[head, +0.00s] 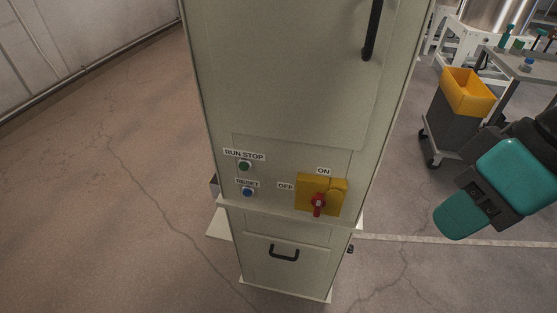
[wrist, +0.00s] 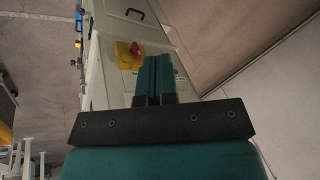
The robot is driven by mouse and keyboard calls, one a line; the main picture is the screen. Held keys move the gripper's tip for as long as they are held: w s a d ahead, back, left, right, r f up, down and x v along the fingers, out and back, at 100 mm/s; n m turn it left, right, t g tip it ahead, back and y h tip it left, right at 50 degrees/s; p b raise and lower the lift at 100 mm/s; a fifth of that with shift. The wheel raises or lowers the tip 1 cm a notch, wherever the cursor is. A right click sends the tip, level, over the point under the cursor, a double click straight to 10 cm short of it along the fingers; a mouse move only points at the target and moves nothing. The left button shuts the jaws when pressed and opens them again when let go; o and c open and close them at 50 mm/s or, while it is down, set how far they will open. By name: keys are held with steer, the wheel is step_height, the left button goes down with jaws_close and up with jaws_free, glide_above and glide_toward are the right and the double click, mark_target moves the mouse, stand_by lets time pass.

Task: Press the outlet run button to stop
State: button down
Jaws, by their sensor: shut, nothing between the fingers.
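A pale cabinet (head: 290,75) stands in the middle of the head view. On its front a green button (head: 244,165) sits under a RUN STOP label (head: 244,155). A blue button (head: 248,191) sits below it under a RESET label. To their right is a red rotary switch (head: 318,203) on a yellow plate (head: 335,189), marked ON and OFF. My gripper (head: 458,216) is at the right of the head view, apart from the cabinet. In the wrist view its teal fingers (wrist: 155,76) are shut and empty, with the yellow plate (wrist: 123,54) beyond them.
A black door handle (head: 373,30) and a lower drawer handle (head: 284,253) are on the cabinet. A grey cart with a yellow bin (head: 467,91) and a table (head: 525,62) stand at the back right. The floor left of the cabinet is clear.

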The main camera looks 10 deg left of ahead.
steer(key=shift+f, duration=0.1)
steer(key=w+a+f+n+t+b, duration=0.1)
steer(key=w+a+f+t+b, duration=0.45)
steer(key=w+a+f, duration=0.35)
steer(key=w+a+f+n+t+b, duration=0.1)
steer(key=w+a+f+t+b, duration=0.45)
steer(key=w+f, duration=0.55)
steer(key=s+a+f+n+t+y+b, duration=0.1)
steer(key=s+a+f+n+y+b, duration=0.1)
steer(key=a, duration=0.7)
steer(key=s+a+f+n+t+y+b, duration=0.1)
steer(key=s+a+f+n+y+b, duration=0.1)
steer(key=a+n, duration=0.5)
steer(key=s+a+y+b, duration=0.1)
steer(key=a+y+b, duration=0.1)
steer(key=y, duration=0.1)
steer(key=shift+s+a, duration=0.15)
steer(key=shift+s, duration=0.15)
steer(key=shift+w, duration=0.1)
